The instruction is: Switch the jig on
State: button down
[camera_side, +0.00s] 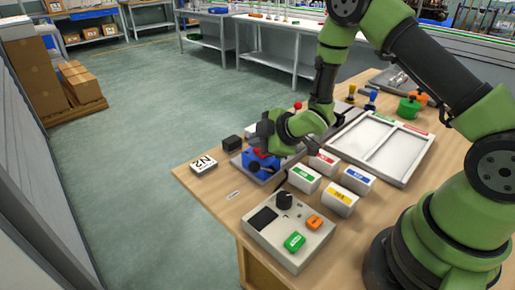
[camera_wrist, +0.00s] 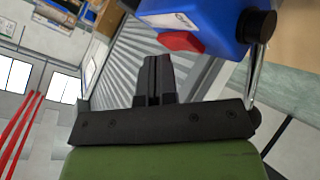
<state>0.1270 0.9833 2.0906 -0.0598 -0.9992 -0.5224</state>
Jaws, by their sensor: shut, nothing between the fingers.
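The jig, a blue block on a grey base (camera_side: 238,162), stands near the table's left edge in the side view; its blue body (camera_side: 256,163) is partly hidden by my gripper (camera_side: 264,132). In the wrist view the blue body (camera_wrist: 218,15) fills the top, with a red part (camera_wrist: 181,41), a black knob (camera_wrist: 256,25) and a thin metal rod. My gripper (camera_wrist: 153,60) is shut and empty, its fingers close together below and left of the red part. I cannot tell whether they touch the jig.
A control box (camera_side: 278,247) with a black knob, a dark display, a green button (camera_side: 294,242) and an orange button (camera_side: 314,222) stands in front. Several white labelled blocks (camera_side: 340,201) and a white divided tray (camera_side: 360,160) lie to the right. An N2 block (camera_side: 203,165) lies left.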

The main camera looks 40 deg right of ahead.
jog(key=shift+f, duration=0.15)
dwell(0.4)
jog(key=shift+r, duration=0.75)
jog(key=shift+s+r, duration=0.2)
jog(key=shift+r, duration=1.05)
jog(key=shift+s+r, duration=0.15)
jog(key=shift+r, duration=1.1)
